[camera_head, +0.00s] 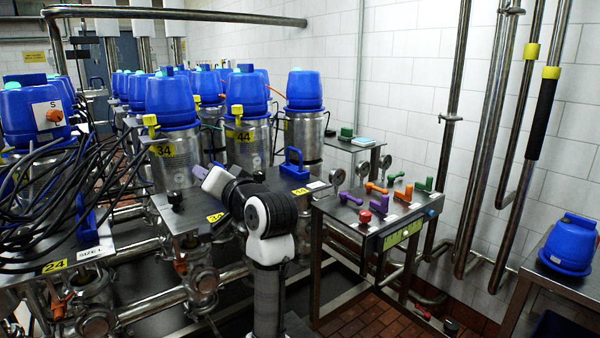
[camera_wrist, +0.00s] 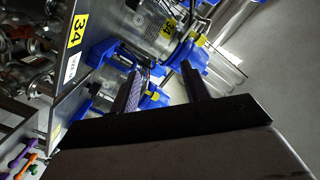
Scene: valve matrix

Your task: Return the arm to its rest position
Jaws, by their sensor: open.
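My arm rises from the bottom middle of the head view, with a white and black elbow, and bends to the left. My gripper (camera_head: 200,172) is beyond the elbow at its far left end, over the steel valve plate (camera_head: 168,212). In the wrist view my gripper (camera_wrist: 162,82) shows two dark fingers spread apart, with nothing held between them. Blue valve parts show behind the fingers. The wrist view is tilted, so the plate with its yellow 34 label (camera_wrist: 78,30) stands at the left.
Several steel valves with blue caps (camera_head: 170,97) crowd the left and middle. Black cables (camera_head: 75,180) hang at the left. A steel table (camera_head: 355,222) with coloured handles stands right of my arm. A blue cap (camera_head: 568,245) sits on a bench at far right. Pipes (camera_head: 490,140) run up the wall.

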